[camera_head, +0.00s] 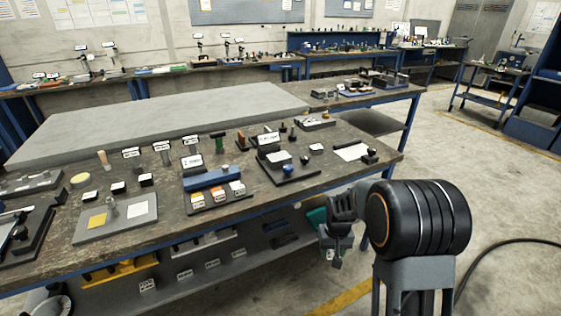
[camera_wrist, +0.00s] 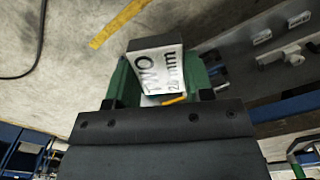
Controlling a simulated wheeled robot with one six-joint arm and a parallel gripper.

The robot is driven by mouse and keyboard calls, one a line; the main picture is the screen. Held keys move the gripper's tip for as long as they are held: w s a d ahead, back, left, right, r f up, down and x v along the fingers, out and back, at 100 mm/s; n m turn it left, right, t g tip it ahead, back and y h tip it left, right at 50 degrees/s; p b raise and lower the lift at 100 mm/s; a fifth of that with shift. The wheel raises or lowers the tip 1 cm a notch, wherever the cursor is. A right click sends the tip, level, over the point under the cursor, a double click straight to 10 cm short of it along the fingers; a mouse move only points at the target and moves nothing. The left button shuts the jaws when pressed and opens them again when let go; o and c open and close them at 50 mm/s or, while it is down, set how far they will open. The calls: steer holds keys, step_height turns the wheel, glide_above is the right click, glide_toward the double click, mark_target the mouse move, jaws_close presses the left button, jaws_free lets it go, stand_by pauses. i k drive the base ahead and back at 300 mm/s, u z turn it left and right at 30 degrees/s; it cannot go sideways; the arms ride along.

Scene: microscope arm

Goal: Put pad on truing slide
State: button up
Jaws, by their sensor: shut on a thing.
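My gripper (camera_wrist: 157,84) has green fingers and is shut on a dark block (camera_wrist: 148,43) with a white printed face. The print seems to read "TWO" and "20 mm". I cannot tell for sure that this block is the pad. In the head view my gripper (camera_head: 337,247) hangs in front of the workbench, right of its loaded part and below the top; the held block is not clear there. The truing slide cannot be told apart for sure among the small tools on the bench.
The workbench (camera_head: 150,222) carries a grey plate (camera_head: 120,220) with yellow and white squares, a blue block (camera_head: 211,179) with labelled pieces before it, and a dark stand base (camera_head: 292,174). A white sheet (camera_head: 352,152) lies near its right end. Open floor lies to the right.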

mark_target(279, 155)
steer(key=z, duration=1.35)
steer(key=i, duration=1.1)
steer(key=u, duration=2.55)
